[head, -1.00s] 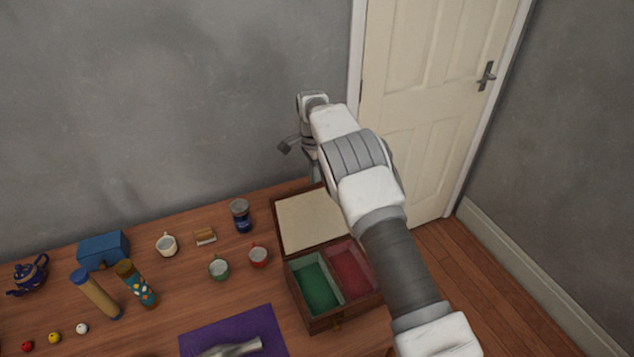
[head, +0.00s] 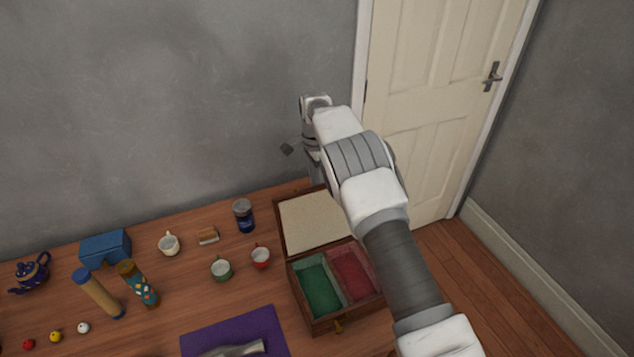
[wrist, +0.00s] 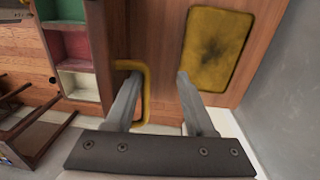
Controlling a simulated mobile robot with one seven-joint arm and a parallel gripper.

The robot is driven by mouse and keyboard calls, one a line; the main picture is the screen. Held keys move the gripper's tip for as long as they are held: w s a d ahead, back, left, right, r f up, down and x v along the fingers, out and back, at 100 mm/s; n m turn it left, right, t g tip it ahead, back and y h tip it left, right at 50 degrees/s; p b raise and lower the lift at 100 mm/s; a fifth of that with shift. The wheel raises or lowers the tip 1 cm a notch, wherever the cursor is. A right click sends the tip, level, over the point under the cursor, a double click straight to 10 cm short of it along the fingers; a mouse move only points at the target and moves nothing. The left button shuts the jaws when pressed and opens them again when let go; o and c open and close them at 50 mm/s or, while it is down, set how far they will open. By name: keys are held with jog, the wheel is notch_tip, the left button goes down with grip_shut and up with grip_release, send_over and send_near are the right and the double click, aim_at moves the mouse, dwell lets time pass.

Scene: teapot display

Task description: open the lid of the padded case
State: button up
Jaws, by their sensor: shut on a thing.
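The padded case is a brown wooden box (head: 322,325) at the right end of the table. Its inside has a green compartment (head: 318,290) and a red compartment (head: 352,275). Its lid (head: 312,222) stands open, swung to the back, with the cream lining showing. A brass loop (wrist: 147,68) is around the left finger, and a brass plate (wrist: 216,48) lies beyond the right finger.
A purple cloth (head: 215,332) lies in front. The wall and door (head: 430,110) are close behind.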

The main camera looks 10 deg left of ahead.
jog(key=shift+w+r, duration=0.15)
jog(key=shift+r, duration=0.05)
notch_tip(320, 180, up, 17)
jog(key=p, duration=0.4)
jog(key=shift+w+a+p, duration=0.35)
jog(key=shift+w+p, duration=0.05)
